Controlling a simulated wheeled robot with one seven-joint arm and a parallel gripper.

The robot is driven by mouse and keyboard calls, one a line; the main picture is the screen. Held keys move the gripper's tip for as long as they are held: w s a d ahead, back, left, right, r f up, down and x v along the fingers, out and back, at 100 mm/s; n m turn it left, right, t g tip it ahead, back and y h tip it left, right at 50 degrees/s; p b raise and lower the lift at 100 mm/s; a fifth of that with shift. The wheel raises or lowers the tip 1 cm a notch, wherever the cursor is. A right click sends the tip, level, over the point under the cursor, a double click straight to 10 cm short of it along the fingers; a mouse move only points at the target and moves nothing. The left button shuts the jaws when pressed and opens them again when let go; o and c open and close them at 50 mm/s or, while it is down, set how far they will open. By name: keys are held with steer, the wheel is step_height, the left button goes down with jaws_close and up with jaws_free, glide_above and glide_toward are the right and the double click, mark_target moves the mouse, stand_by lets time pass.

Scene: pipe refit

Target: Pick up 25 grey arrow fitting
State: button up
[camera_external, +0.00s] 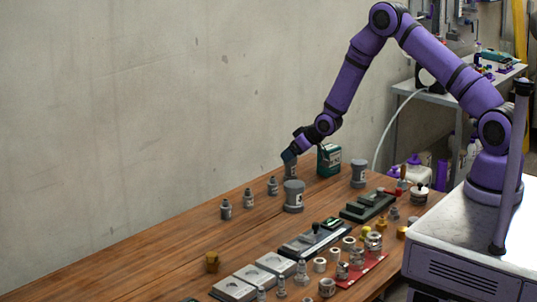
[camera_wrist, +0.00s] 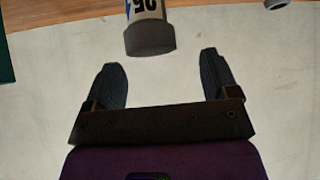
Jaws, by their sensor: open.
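In the wrist view a grey fitting (camera_wrist: 150,38) with a white label stands just ahead of my fingertips, around the gap's centre. The label has dark digits and a blue mark, but the top is cut off and I cannot read the number surely. My gripper (camera_wrist: 160,62) is open and empty, its two dark fingers apart. In the external view my gripper (camera_external: 290,155) points down at the back of the table, over a grey fitting (camera_external: 291,170) that it partly hides. Other large grey fittings stand in front (camera_external: 293,197) and to the right (camera_external: 358,174).
Several small grey fittings (camera_external: 248,199) stand to the left. Trays and smaller parts fill the table's front right. The wooden table (camera_external: 130,265) is clear at the left; a concrete wall rises behind.

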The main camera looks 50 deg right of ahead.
mark_target(290, 169)
steer(key=x, duration=0.5)
steer(key=shift+s+d+f, duration=0.15)
steer(key=shift+d+f, duration=0.1)
steer(key=shift+d, duration=0.15)
steer(key=c, duration=1.1)
steer(key=shift+r, duration=0.1)
